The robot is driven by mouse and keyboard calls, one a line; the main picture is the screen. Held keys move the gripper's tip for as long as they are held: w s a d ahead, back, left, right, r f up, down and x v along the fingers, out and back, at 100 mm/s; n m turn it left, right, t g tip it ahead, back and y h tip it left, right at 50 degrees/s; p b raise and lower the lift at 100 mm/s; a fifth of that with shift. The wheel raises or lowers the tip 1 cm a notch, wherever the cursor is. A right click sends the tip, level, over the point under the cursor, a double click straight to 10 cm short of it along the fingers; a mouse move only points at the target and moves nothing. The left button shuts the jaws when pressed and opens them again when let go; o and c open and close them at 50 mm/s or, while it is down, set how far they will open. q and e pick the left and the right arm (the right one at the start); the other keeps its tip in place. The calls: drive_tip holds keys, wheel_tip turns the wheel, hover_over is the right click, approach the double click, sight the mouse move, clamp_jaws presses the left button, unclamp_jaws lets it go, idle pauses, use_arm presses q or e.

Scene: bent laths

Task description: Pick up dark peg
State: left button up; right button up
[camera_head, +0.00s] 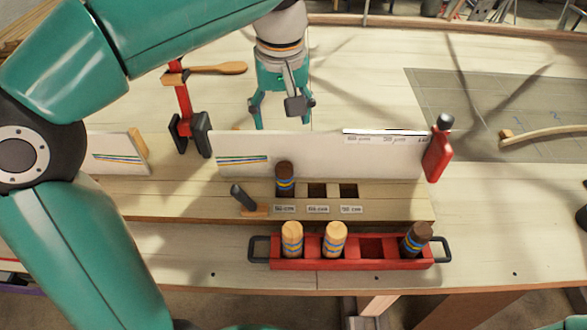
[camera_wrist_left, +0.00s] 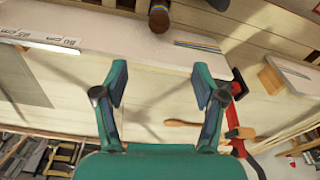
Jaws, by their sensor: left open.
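Two dark brown pegs with blue and yellow bands show in the head view. One dark peg (camera_head: 285,176) stands in the left hole of the wooden block (camera_head: 394,208); the other dark peg (camera_head: 416,239) sits tilted in the right end of the red tray (camera_head: 345,265). My left gripper (camera_head: 282,112) is open and empty, above the bench behind the white board (camera_head: 320,156), apart from both pegs. In the left wrist view its open fingers (camera_wrist_left: 160,86) have nothing between them, and a dark peg (camera_wrist_left: 159,16) shows at the top edge. My right gripper is not in view.
Two light pegs (camera_head: 292,239) (camera_head: 335,239) stand in the tray's left part; one tray slot is empty. Two block holes are empty. A bent lath (camera_head: 540,133) lies right.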

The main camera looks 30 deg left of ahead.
use_arm(q)
hover_over(284, 167)
wheel_tip(284, 167, down, 11)
drive_tip(key=shift+r+b, duration=0.15)
drive_tip(key=shift+b, duration=0.2)
drive_tip(key=shift+s+f, duration=0.1)
drive_tip(key=shift+f, duration=0.6)
wheel_tip(284, 167, down, 4)
drive_tip(key=shift+f+p, duration=0.15)
drive_tip(key=shift+p, duration=0.2)
drive_tip(key=c, duration=1.3)
drive_tip(key=shift+r, duration=0.2)
